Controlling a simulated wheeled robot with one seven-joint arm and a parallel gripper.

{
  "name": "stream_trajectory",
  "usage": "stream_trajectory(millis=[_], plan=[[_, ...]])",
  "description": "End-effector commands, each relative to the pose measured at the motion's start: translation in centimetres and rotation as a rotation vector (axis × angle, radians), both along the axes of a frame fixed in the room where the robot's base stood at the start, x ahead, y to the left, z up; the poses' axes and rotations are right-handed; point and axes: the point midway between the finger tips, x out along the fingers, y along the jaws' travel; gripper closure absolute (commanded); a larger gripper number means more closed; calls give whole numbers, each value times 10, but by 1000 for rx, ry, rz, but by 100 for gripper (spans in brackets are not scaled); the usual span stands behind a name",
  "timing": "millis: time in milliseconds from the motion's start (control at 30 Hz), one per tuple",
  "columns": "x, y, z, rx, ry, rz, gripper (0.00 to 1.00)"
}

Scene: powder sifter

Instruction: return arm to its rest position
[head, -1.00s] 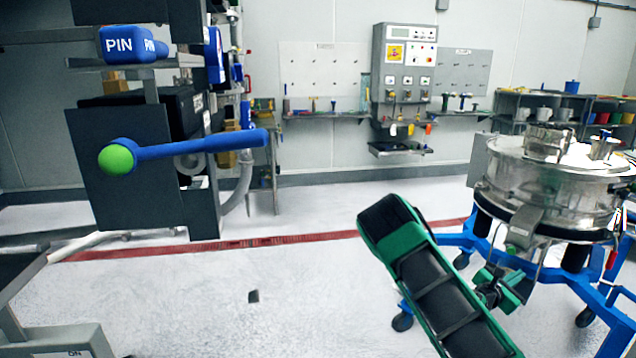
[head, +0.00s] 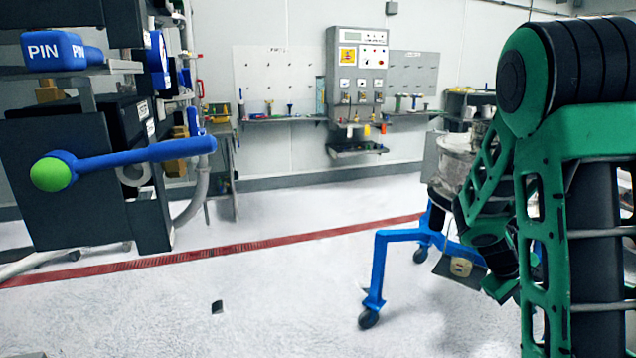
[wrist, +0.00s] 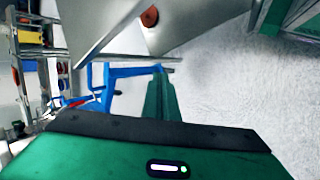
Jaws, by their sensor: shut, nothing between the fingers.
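My green and black arm (head: 590,200) is folded up on the right side of the head view, with its elbow high and its forearm hanging down. In the wrist view my gripper (wrist: 159,80) shows as a narrow green finger shape beyond its green housing. It is shut and empty, clear of the floor. In the head view the arm's lower end is small and partly covered by the arm's own links. The steel sifter (head: 455,160) stands behind the arm, mostly hidden by it. Its blue wheeled frame (head: 380,270) shows left of the arm and in the wrist view (wrist: 125,72).
A dark machine box with a blue lever (head: 140,160) ending in a green knob stands at left, under a blue PIN block (head: 52,50). A control panel (head: 356,75) hangs on the back wall. The middle floor is open except for a small dark piece (head: 217,307).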

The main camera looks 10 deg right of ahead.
Motion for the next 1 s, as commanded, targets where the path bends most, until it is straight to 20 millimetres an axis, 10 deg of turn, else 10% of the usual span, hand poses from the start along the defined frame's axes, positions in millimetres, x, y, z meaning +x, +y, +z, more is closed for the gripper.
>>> stream_trajectory(millis=[1000], plan=[[-183, 186, 97, 578, -280, -619, 100]])
